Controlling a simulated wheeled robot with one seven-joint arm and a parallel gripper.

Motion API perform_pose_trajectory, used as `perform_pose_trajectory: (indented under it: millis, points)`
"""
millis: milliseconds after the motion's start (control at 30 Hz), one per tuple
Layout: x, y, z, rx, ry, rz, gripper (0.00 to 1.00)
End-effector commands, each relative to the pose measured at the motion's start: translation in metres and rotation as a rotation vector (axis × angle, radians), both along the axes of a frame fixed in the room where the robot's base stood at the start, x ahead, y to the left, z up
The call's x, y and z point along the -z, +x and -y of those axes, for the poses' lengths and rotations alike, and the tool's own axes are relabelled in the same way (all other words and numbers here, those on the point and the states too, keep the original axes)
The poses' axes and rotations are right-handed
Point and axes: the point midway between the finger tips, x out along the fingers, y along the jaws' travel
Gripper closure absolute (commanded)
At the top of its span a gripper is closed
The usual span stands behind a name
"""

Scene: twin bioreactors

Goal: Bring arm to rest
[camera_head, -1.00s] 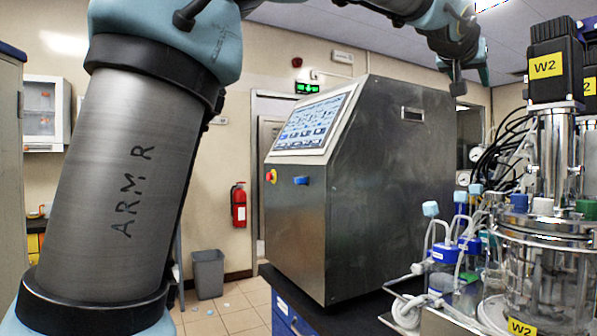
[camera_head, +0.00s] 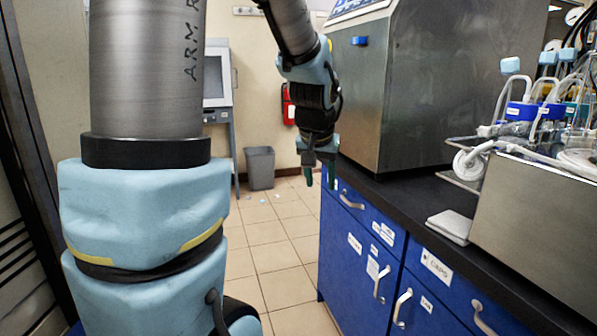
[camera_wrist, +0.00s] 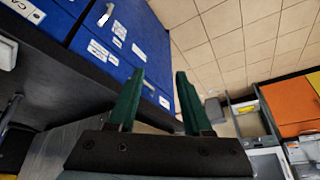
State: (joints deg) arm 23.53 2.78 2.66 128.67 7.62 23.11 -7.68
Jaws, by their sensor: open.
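My gripper (camera_head: 319,177) hangs from my arm in the head view, with its fingers pointing down. It is just left of the black bench top's far end, over the aisle. In the wrist view my gripper (camera_wrist: 156,105) shows two green fingers spread apart with nothing between them. My arm (camera_head: 150,75), marked "ARM R", fills the left of the head view.
A black bench top (camera_head: 400,190) on blue cabinets (camera_head: 365,245) runs along the right. It carries a steel cabinet (camera_head: 425,95) and a steel tray with tubing (camera_head: 545,220). A grey bin (camera_head: 260,168) stands at the back. The tiled floor (camera_head: 275,230) between is mostly clear.

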Motion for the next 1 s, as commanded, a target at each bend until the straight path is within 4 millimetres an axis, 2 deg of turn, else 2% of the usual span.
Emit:
perform_pose_trajectory:
  millis: [33,200,400,600,633,667,1000]
  points:
    - [0.027,-0.013,-0.021,-0.036,0.008,-0.042,0.50]
    - [0.073,-0.051,-0.064,-0.114,0.021,-0.147,0.50]
    - [0.110,-0.090,-0.095,-0.183,0.023,-0.241,0.50]
    - [0.141,-0.129,-0.119,-0.246,0.019,-0.323,0.50]
    - [0.126,-0.126,-0.117,-0.239,0.020,-0.316,0.50]
    - [0.120,-0.125,-0.116,-0.237,0.019,-0.315,0.50]
    - [0.068,-0.124,-0.116,-0.237,0.020,-0.313,0.50]
